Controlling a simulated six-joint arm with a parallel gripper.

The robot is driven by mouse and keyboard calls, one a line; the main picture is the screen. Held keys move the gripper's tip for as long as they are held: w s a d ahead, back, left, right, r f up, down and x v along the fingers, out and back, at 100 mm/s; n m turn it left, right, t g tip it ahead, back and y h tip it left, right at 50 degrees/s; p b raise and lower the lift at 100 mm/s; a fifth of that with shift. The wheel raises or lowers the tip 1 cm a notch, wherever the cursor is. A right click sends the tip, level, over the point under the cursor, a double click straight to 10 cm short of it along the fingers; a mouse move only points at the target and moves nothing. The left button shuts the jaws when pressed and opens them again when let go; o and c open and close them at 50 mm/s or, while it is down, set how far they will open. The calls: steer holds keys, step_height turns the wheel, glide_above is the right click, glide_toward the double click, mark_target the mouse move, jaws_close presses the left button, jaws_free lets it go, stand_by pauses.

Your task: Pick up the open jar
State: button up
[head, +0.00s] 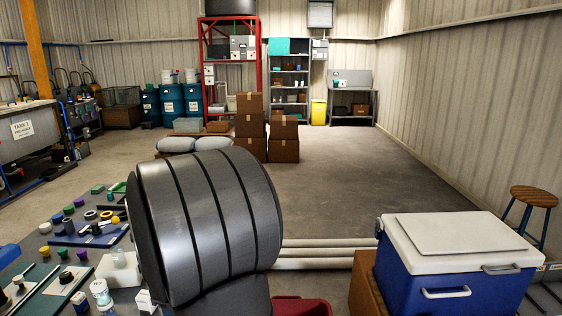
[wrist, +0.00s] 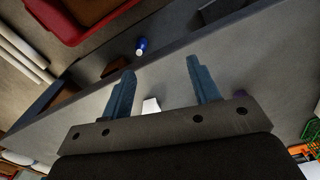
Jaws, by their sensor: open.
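My gripper (wrist: 160,67) shows in the wrist view, with its two blue fingers wide apart and nothing held between them. It hangs over a grey surface (wrist: 82,116). A small white object (wrist: 151,105) shows between the finger bases, partly cut off by the gripper body. I cannot tell if it is a jar. In the head view, pale small containers (head: 100,290) stand at the bottom left of the table, next to one with a dark top (head: 80,301). I cannot make out which is the open jar. My gripper is not visible in the head view.
Several small coloured caps and rings (head: 90,214) crowd the table at left. A blue-and-white cooler (head: 450,268) stands at right. In the wrist view, a blue cylinder (wrist: 141,46) lies beyond the grey surface's edge, near a red bin (wrist: 72,32).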

steer(key=shift+o, duration=0.4)
steer(key=shift+a, duration=0.1)
steer(key=s+a+r+n+y, duration=0.15)
steer(key=a+r, duration=0.25)
steer(key=a, duration=0.9)
steer(key=s+a+r+n, duration=0.2)
steer(key=a+r+n, duration=0.15)
steer(key=a, duration=1.05)
steer(key=f, duration=0.5)
steer(key=a+f, duration=0.1)
steer(key=f, duration=1)
steer(key=shift+a+f, duration=0.35)
steer(key=shift+a, duration=0.05)
steer(key=c, duration=1.1)
